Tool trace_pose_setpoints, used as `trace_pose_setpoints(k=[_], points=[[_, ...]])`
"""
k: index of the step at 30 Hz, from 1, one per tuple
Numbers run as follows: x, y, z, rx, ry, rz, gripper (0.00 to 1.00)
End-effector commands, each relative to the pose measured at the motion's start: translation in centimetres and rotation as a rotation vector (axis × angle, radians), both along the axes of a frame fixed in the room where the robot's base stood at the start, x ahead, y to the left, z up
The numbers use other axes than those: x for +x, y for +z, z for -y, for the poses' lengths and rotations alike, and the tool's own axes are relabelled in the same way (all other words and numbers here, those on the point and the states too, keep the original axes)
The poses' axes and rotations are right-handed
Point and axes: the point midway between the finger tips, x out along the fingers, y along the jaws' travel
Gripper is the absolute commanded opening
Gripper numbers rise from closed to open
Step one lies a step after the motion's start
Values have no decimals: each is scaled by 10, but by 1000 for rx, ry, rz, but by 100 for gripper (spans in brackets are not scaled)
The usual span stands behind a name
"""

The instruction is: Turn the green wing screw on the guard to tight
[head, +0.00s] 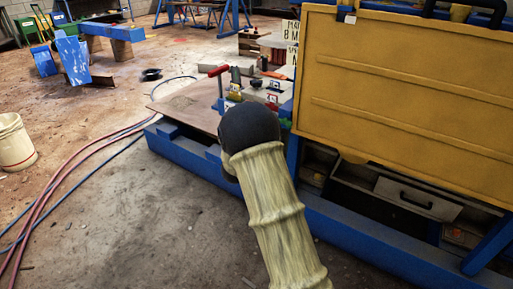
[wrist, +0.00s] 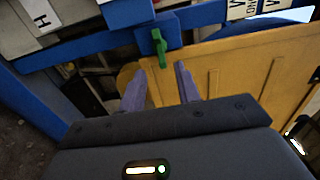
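The green wing screw (wrist: 159,47) shows in the wrist view, upright in the picture against a blue block (wrist: 148,31). The yellow guard (head: 410,100) is a large panel at the right of the head view, and it also fills the right of the wrist view (wrist: 235,65). My gripper (wrist: 160,69) is open, with one finger on each side below the screw in the picture. Nothing is between the fingers that I can see as held, and I cannot tell whether they touch the screw. In the head view my arm hides the gripper, and I cannot make out the screw.
A blue frame (head: 183,158) runs low under the guard, with a drawer (head: 418,198) behind it. A red-handled tool (head: 218,72) and small labelled parts stand left of the guard. Hoses (head: 62,180) and a white bucket (head: 14,142) lie left.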

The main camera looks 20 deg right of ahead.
Motion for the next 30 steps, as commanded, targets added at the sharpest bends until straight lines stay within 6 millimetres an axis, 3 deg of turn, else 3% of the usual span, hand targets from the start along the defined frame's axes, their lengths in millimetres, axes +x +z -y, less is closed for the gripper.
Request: trace_pose_setpoints(k=[9, 15, 30], points=[[-40, 2, -52, 0, 3, -3, 33], [-58, 1, -75, 0, 1, -1, 33], [-63, 0, -80, 0, -1, 0, 33]])
